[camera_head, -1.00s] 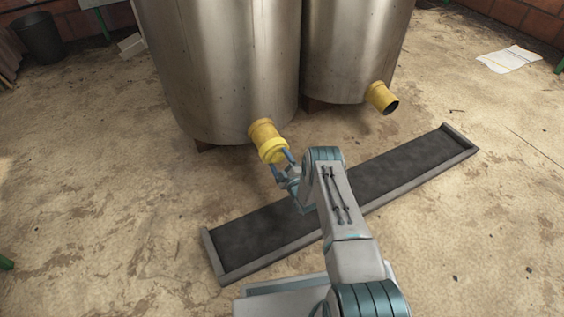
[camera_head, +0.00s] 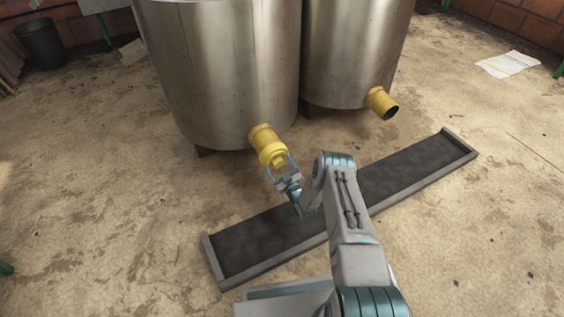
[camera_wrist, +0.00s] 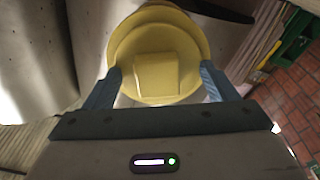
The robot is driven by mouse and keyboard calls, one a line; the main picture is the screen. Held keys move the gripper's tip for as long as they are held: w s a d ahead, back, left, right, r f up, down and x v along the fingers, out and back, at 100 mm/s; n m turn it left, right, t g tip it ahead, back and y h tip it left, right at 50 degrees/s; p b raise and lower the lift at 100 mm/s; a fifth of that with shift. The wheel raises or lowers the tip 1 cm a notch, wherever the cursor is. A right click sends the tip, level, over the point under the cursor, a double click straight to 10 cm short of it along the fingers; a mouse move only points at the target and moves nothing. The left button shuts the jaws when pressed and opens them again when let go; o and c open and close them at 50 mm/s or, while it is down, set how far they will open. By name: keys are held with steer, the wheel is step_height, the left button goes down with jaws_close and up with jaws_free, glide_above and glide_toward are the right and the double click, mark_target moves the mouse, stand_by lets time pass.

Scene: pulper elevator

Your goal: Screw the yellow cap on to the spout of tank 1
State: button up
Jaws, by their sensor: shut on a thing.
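The yellow cap (camera_head: 272,155) sits at the mouth of the yellow spout (camera_head: 262,135) low on the left steel tank (camera_head: 225,75). Cap and spout look in line and touching; the thread is hidden. In the wrist view the cap (camera_wrist: 153,40) shows its round face and a square knob, with a larger yellow rim behind. My gripper (camera_head: 279,166) is shut on the cap, one blue finger at each side of it. No tank number is readable.
A second steel tank (camera_head: 350,50) with an open yellow spout (camera_head: 382,103) stands to the right. A long dark framed tray (camera_head: 255,246) lies on the floor under my arm. Open floor lies to the left. A black bin (camera_head: 41,42) is far back left.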

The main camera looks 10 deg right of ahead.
steer(key=m, duration=0.1)
steer(key=w+r+m, duration=0.1)
steer(key=m, duration=0.3)
steer(key=shift+w+a+r, duration=0.25)
steer(key=shift+w, duration=0.15)
steer(key=m, duration=0.5)
steer(key=o, duration=0.9)
steer(key=shift+s+d+f+p, duration=0.15)
steer(key=shift+s+f+p, duration=0.4)
steer(key=shift+s+f, duration=0.25)
steer(key=shift+o, duration=0.5)
steer(key=shift+s+d, duration=0.15)
steer(key=shift+s, duration=0.5)
steer(key=shift+s+d+p, duration=0.35)
steer(key=shift+s+d, duration=0.25)
steer(key=shift+s, duration=0.15)
steer(key=shift+f, duration=0.1)
